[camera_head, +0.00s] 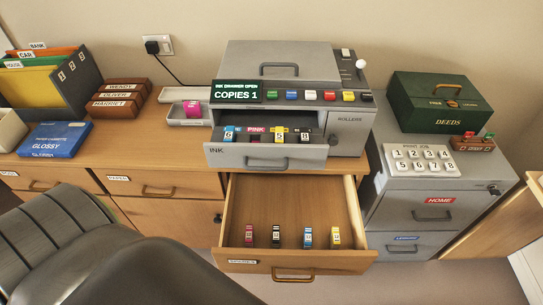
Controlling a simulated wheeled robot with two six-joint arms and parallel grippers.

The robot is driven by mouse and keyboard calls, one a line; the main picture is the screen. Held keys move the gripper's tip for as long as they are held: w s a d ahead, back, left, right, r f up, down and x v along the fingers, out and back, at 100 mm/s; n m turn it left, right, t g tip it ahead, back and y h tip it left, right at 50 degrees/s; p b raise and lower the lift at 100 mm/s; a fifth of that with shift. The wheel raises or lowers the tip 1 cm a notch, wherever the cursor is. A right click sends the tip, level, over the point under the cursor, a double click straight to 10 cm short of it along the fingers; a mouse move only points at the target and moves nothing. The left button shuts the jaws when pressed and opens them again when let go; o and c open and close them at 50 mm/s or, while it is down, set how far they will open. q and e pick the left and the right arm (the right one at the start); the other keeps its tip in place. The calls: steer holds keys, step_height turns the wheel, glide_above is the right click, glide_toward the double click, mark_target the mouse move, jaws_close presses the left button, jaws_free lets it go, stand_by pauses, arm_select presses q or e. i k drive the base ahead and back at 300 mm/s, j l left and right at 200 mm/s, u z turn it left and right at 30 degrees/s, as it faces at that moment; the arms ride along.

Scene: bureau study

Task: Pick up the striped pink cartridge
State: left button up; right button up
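A pink cartridge (249,235) stands in the open wooden spares drawer (290,195), at the left end of a row with a black (276,237), a blue (308,237) and a yellow one (335,237). It has light marks, but it is too small to tell whether they are stripes. Another pink item (192,108) lies in a small grey tray (176,114) left of the copier; I cannot make out stripes on it. The open ink drawer (268,155) has a slot labelled PINK between blue and yellow cartridges. Neither gripper is in view.
The grey copier (280,70) stands above the drawer, its display reading ink drawer open, copies 1. A dark chair (120,255) blocks the lower left. A grey cabinet (430,185) stands at right. The spares drawer is bare behind its cartridges.

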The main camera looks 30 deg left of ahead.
mark_target(249, 235)
steer(key=k+j+u, duration=0.15)
steer(key=u, duration=0.9)
